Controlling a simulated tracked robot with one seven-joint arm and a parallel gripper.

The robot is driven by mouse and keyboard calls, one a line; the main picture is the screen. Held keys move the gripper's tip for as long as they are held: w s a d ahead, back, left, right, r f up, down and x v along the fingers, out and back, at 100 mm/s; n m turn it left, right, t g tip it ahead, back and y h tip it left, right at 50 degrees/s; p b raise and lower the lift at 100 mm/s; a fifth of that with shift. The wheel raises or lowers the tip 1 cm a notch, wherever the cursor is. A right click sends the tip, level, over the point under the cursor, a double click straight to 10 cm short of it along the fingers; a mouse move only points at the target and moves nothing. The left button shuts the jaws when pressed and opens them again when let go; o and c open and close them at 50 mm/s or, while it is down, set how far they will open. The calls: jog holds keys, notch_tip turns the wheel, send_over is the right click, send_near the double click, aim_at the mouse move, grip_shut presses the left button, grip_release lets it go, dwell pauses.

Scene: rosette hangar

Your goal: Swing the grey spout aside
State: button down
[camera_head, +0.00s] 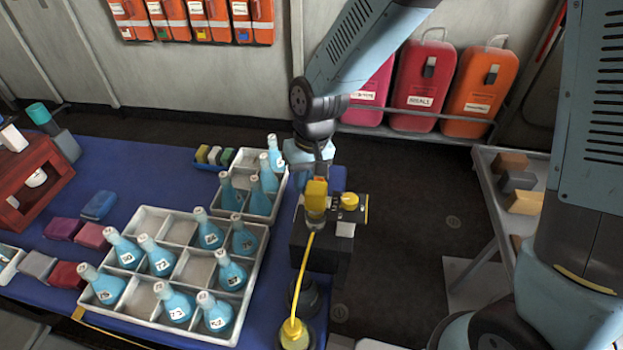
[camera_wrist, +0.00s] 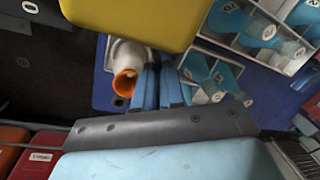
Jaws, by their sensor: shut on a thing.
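The grey spout (camera_wrist: 129,55) shows in the wrist view as a pale tube with an orange mouth, right beside my blue fingers. My gripper (camera_wrist: 160,68) is shut on the spout; the fingers hide the held part. In the head view my gripper (camera_head: 318,168) reaches down just above a yellow block (camera_head: 316,192) at the top of a dark stand (camera_head: 318,250). The spout cannot be clearly made out there. A yellow block (camera_wrist: 130,18) also fills the top of the wrist view, close to the camera.
A divided white tray (camera_head: 180,262) with several blue flasks stands left of the dark stand, and a smaller flask tray (camera_head: 235,206) is behind it. A yellow hose (camera_head: 303,275) runs forward from the stand. A shelf with blocks (camera_head: 490,185) is at right, with dark floor between.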

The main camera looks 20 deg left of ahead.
jog(key=shift+s+a+n+g+h, duration=0.15)
jog(key=shift+s+a+n, duration=0.45)
jog(key=shift+n, duration=0.65)
jog(key=shift+s+a+n+g+h, duration=0.1)
jog(key=shift+s+a+n+h, duration=0.2)
jog(key=shift+s+n, duration=0.7)
jog(key=shift+s+a+n+g+h, duration=0.1)
jog(key=shift+s+a+n, duration=0.4)
jog(key=shift+n, duration=0.95)
jog(key=c, duration=1.2)
grip_release()
jog(key=shift+a, duration=0.1)
jog(key=r, duration=0.4)
jog(key=w+r, duration=0.1)
jog(key=r, duration=0.4)
jog(key=w+r, duration=0.1)
jog(key=r, duration=0.3)
jog(key=shift+w+d+r, duration=0.1)
jog(key=shift+d+r, duration=0.15)
jog(key=shift+d, duration=0.05)
